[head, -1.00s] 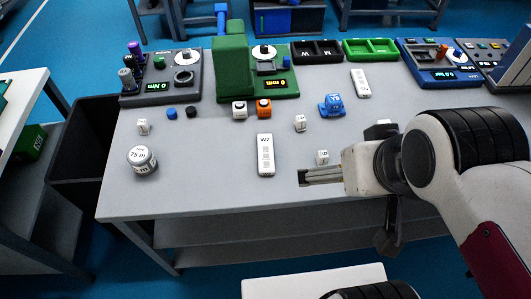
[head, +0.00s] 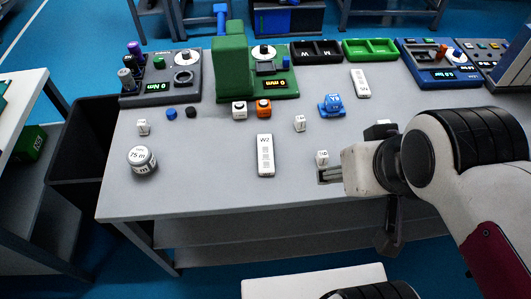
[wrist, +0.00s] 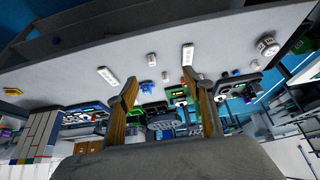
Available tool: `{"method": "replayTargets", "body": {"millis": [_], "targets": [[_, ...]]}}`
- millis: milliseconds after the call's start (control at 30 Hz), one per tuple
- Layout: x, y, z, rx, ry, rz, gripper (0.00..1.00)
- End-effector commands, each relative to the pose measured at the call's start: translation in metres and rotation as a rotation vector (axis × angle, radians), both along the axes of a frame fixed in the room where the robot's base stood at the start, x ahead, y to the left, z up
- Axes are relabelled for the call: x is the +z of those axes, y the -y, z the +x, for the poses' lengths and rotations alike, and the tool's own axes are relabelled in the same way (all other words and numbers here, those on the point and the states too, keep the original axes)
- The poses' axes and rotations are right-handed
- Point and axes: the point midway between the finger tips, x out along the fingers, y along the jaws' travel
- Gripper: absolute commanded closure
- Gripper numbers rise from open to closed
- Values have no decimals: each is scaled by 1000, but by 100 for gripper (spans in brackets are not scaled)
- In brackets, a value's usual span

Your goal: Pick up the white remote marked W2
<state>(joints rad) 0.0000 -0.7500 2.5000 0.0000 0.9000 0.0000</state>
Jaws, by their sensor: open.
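The white remote marked W2 (head: 265,155) lies flat on the grey table, near the front middle, its long side running front to back. It also shows in the wrist view (wrist: 187,54), beyond the right fingertip. My gripper (head: 322,174) is to the right of the remote in the head view, apart from it. In the wrist view its two fingers (wrist: 161,80) are spread wide with nothing between them. A small white cube (head: 322,157) is beside the fingertips in the head view.
A second white remote (head: 361,83) lies farther back. A round 75 m piece (head: 142,159) stands at the left. The table around W2 is clear.

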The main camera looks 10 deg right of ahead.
Motion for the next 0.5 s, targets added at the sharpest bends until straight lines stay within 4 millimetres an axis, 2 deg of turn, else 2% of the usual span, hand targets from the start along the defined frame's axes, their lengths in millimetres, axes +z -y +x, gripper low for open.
{"method": "replayTargets", "body": {"millis": [267,500], "targets": [[-4,-4,1,17,-17,0,49],[-22,-12,6,55,-102,-3,49]]}}
